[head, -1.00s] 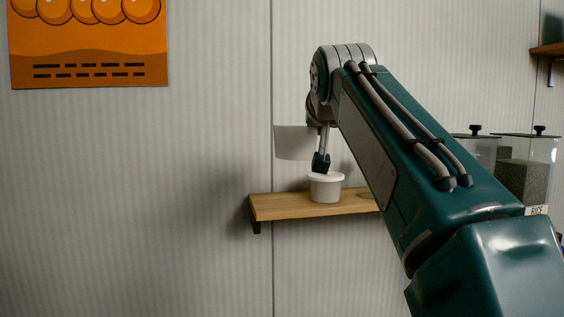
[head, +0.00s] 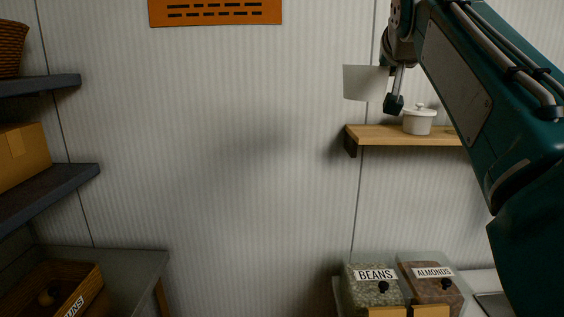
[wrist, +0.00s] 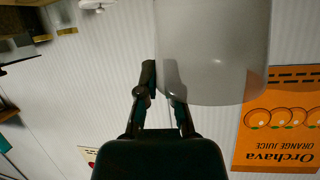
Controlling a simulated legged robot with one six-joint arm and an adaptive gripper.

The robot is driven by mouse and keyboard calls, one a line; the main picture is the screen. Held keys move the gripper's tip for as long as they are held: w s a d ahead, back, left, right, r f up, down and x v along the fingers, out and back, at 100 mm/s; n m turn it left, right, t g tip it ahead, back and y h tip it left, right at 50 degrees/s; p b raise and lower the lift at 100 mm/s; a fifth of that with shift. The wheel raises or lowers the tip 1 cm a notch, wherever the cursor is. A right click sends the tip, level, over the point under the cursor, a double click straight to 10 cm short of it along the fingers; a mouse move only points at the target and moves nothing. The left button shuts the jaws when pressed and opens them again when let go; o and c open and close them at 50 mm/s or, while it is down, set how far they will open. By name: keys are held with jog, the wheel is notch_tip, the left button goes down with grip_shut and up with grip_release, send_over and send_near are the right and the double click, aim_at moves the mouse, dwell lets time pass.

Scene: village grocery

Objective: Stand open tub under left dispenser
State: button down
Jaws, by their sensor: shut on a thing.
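My gripper (head: 393,103) is shut on a white tub (head: 365,82), seen in the head view against the wall, left of the fingers. The tub looks roughly upright; its opening is not visible there. In the wrist view the tub (wrist: 212,50) is large and pale beside my fingers (wrist: 163,78), and that picture is upside down. Two labelled dispensers stand low at the right of the head view: BEANS (head: 364,291) on the left and ALMONDS (head: 432,287) on the right. The tub is well above them. Their lower parts are cut off.
A lidded white pot (head: 418,122) stands on a wooden wall shelf (head: 400,139), close to the fingers in the picture. Dark shelves (head: 45,190) with a box and basket are at the left. A grey table (head: 125,265) is below them.

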jog(key=w+f, duration=0.1)
jog(key=w+a+f, duration=0.1)
jog(key=shift+w+f, duration=0.25)
jog(key=shift+w, duration=0.1)
jog(key=w+a+f+y, duration=0.1)
jog(key=w+f, duration=0.3)
jog(key=f, duration=0.8)
jog(key=w+f+n, duration=0.1)
jog(key=w+f, duration=0.4)
jog(key=f, duration=0.6)
jog(key=w+a+f+y, duration=0.1)
jog(key=w+f, duration=0.3)
jog(key=f, duration=0.8)
jog(key=s+f, duration=0.6)
jog(key=f, duration=0.4)
jog(key=s+f, duration=0.5)
jog(key=f, duration=0.5)
jog(key=s+f, duration=0.6)
jog(key=f, duration=0.5)
jog(key=shift+s+a+n, duration=0.25)
jog(key=shift+s+n, duration=0.05)
jog(key=shift+s, duration=0.05)
